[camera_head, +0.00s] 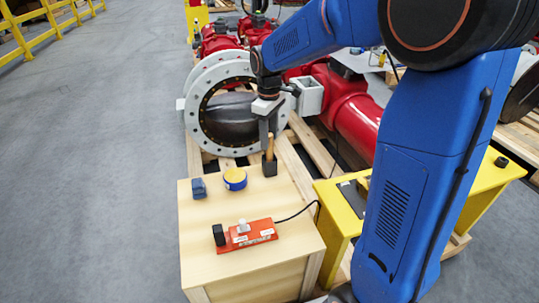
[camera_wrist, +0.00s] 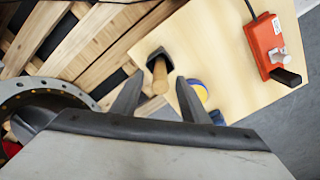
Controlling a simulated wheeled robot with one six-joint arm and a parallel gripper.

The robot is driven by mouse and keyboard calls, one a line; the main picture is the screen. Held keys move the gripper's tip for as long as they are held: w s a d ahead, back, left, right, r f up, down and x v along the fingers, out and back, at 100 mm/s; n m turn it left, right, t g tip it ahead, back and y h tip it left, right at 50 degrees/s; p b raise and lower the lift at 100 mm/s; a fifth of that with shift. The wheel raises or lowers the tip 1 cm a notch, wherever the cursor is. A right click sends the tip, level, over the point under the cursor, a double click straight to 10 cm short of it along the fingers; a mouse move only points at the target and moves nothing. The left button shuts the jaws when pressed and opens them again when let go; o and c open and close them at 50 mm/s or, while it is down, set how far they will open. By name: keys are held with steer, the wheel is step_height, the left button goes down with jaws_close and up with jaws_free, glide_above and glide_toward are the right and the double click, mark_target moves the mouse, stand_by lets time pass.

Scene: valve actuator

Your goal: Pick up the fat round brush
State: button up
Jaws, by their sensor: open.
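The fat round brush (camera_head: 270,164) appears to be the upright piece with a wooden handle and a dark, blocky head, standing at the back right corner of the wooden box top; its bristles cannot be made out. In the wrist view the brush (camera_wrist: 160,72) shows its handle pointing toward the camera, between the fingertips in the picture. My gripper (camera_head: 268,142) is open, pointing down at the brush from above. In the wrist view my gripper (camera_wrist: 159,84) has a finger on each side of the handle; contact cannot be told.
A wooden box top (camera_head: 215,268) carries a blue and yellow round item (camera_head: 235,179), a small blue block (camera_head: 199,188) and a red switch box (camera_head: 250,234) with a cable. A large flanged valve (camera_head: 222,72) stands behind. A yellow stand (camera_head: 335,215) is at right.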

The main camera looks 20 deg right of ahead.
steer(key=shift+f, duration=0.4)
jaws_close()
steer(key=shift+r, duration=0.15)
